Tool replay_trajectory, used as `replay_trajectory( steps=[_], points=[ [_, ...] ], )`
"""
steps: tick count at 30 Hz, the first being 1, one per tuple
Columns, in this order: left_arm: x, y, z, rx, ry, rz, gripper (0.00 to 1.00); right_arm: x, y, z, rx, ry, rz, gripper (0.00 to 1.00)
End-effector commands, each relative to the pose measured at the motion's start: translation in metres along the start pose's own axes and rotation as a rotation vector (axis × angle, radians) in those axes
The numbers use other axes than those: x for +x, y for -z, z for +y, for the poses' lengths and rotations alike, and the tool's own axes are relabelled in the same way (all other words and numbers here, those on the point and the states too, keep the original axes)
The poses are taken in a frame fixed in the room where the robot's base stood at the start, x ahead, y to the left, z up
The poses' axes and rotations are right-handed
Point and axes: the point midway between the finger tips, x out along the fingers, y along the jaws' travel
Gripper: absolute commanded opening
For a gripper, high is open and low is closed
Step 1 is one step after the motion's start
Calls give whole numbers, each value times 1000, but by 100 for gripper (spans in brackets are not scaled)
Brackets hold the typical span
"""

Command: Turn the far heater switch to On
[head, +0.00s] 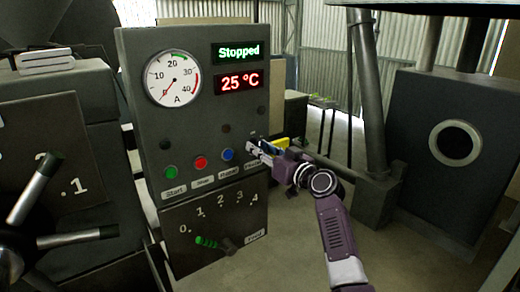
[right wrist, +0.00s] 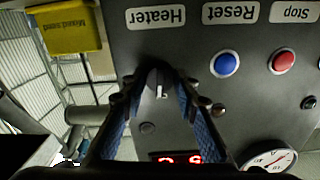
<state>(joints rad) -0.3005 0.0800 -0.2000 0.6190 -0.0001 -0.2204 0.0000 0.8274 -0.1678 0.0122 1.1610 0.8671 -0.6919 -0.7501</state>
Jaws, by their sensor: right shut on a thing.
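The heater switch (right wrist: 158,82) is a small black knob with a white mark, on the dark control panel (head: 186,125) next to the printed Heater label (right wrist: 156,16). The right wrist view is upside down, and the white mark points down in it, towards the red display. My right gripper (head: 255,148) is at the panel's right edge, with its fingers on either side of the knob and shut on it. In the head view the gripper hides the knob. The displays read "Stopped" (head: 237,52) and "25 °C" (head: 239,81). My left gripper is not in view.
Blue (head: 227,154), red (head: 200,162) and green (head: 170,172) buttons sit left of my right gripper. A feed lever (head: 207,242) is below. A yellow Mixed seed container (right wrist: 70,28) is close beside the panel. A handwheel machine stands left; a dark machine (head: 425,115) stands right.

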Motion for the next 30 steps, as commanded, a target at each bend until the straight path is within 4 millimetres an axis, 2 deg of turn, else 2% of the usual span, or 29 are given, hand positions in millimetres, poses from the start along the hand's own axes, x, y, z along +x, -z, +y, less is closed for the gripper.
replay_trajectory(
  steps=[11,21,30],
  points=[
    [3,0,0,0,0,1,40,0,-1,0,333,0,-1,4],
    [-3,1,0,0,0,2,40,0,1,0,642,0,-1,4],
    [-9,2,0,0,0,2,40,0,1,0,837,0,0,4]
  ],
)
